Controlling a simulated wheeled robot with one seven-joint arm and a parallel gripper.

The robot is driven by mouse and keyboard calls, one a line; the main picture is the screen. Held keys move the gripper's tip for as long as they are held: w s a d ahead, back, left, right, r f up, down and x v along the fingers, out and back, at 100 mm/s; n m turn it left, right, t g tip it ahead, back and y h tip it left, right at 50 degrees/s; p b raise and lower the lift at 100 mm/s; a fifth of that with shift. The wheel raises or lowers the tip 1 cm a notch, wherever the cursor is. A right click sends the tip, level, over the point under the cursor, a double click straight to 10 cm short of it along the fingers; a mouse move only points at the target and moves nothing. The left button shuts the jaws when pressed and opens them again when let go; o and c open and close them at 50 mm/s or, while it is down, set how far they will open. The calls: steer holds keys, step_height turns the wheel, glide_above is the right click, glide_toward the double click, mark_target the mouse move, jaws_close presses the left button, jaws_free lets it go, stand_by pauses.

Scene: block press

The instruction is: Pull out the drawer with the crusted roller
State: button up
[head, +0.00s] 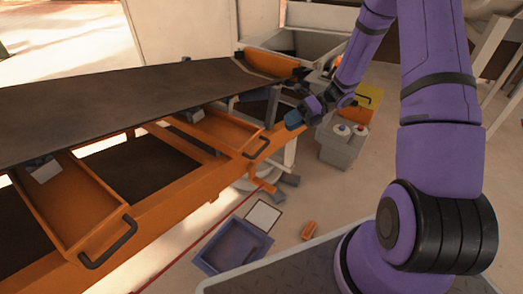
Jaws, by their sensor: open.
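An orange drawer (75,205) with a dark handle (110,245) sticks out under the dark conveyor belt (120,95) at the left. A second orange drawer (225,130) with a dark handle (258,143) sticks out under the middle of the belt. I cannot see a roller or any crust clearly in either one. My gripper (290,120) is open, to the right of and a little above the second drawer's handle. It looks apart from the handle and holds nothing that I can see. The drawers' inner ends are hidden under the belt.
An orange frame rail (165,208) runs along the conveyor. A grey box with round-topped containers (343,148) and a yellow-orange bin (366,100) stand beyond my gripper. A blue-grey bin (233,247) and a small orange piece (309,230) lie on the floor.

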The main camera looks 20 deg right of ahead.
mark_target(262, 149)
step_height(262, 149, down, 11)
steer(key=d+m+t+y, duration=0.2)
steer(key=m+t, duration=0.2)
steer(key=m, duration=0.4)
steer(key=shift+m, duration=0.3)
steer(key=x, duration=1.1)
steer(key=shift+w+a, duration=0.1)
steer(key=shift+w, duration=0.3)
jaws_close()
